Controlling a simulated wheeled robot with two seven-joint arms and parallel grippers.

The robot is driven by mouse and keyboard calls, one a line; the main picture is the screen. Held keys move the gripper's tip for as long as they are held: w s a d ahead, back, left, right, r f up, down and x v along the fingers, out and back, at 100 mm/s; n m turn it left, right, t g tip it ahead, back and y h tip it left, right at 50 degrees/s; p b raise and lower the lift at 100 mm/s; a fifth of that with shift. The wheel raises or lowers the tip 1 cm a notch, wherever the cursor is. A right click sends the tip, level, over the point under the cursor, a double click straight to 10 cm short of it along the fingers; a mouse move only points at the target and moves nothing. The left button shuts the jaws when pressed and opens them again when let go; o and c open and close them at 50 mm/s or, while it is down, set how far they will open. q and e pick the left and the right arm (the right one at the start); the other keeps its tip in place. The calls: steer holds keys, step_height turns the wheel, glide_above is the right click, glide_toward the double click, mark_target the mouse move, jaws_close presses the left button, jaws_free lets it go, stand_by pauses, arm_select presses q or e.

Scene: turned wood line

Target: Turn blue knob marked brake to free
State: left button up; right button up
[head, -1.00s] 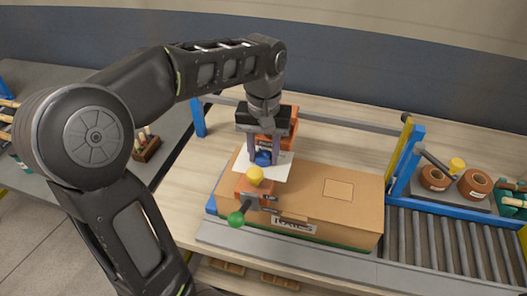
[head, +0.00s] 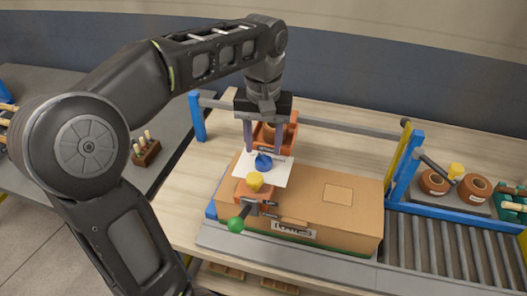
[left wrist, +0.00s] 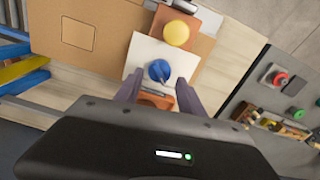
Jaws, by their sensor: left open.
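The blue knob (head: 263,162) sits on a white plate (head: 246,168) at the left end of a brown box. In the left wrist view the knob (left wrist: 160,71) shows round with a raised ridge; no brake or free lettering can be read. My left gripper (head: 264,153) is open and empty, fingers pointing down, just above and behind the knob. In the left wrist view its two fingers (left wrist: 158,86) stand apart at the knob's near side, with the knob clear of both. My right gripper is not in view.
A yellow knob (head: 255,181) on an orange block and a green-balled lever (head: 236,224) stand close in front of the plate. An orange part (head: 287,133) lies behind the gripper. The brown box (head: 338,208) extends right, towards a roller conveyor (head: 440,250).

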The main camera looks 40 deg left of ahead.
mark_target(263, 158)
arm_select(q)
step_height(263, 158, up, 3)
steer(key=shift+r+p, duration=0.2)
steer(key=shift+p, duration=1)
steer(key=shift+f, duration=0.1)
